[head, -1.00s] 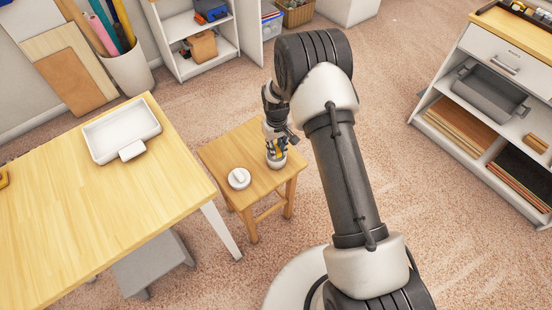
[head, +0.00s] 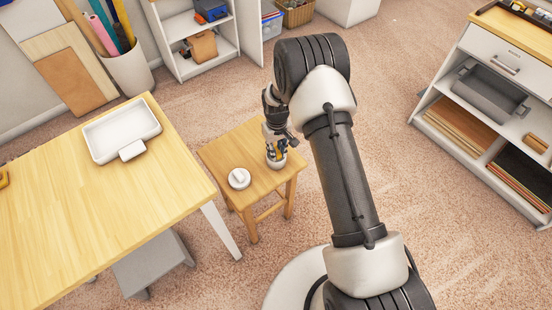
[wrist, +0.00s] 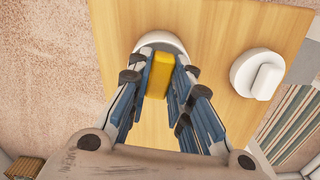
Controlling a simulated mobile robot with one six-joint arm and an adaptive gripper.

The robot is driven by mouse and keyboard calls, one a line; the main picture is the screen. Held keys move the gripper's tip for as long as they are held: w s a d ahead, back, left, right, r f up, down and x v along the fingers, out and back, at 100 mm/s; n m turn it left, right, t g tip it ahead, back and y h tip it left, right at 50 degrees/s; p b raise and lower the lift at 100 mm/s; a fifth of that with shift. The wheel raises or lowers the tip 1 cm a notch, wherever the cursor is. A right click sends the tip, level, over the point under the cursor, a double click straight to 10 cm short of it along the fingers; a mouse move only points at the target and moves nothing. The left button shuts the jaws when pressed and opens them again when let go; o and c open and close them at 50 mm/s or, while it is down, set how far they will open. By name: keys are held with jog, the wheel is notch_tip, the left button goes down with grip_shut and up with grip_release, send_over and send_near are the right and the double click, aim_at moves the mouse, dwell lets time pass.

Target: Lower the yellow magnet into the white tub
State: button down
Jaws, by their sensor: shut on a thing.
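My gripper (wrist: 163,68) is shut on the yellow magnet (wrist: 159,75), a small upright block held between the blue finger pads.
A wooden table (head: 150,220) with a white tray (head: 122,130) stands close on the left. Carpet is open to the right.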

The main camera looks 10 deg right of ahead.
jog(key=shift+f, duration=0.1)
jog(key=c, duration=1.4)
grip_release()
jog(key=shift+o, duration=0.2)
jog(key=s+d+r+t, duration=0.1)
jog(key=s+r, duration=0.1)
jog(key=r, duration=1)
jog(key=s+d+r, duration=0.1)
jog(key=s+r, duration=0.1)
jog(key=r, duration=1.1)
jog(key=s+d+r+m+t, duration=0.1)
jog(key=s+r+m, duration=0.1)
jog(key=s+r, duration=0.6)
jog(key=s+d+r+t, duration=0.1)
jog(key=s+r, duration=0.2)
jog(key=s, duration=0.7)
jog(key=s+d+r+m+t, duration=0.1)
jog(key=s+r, duration=0.3)
jog(key=s, duration=0.6)
jog(key=shift+d+r+m+t, duration=0.15)
jog(key=shift+d+m+t, duration=0.15)
jog(key=shift+d, duration=0.05)
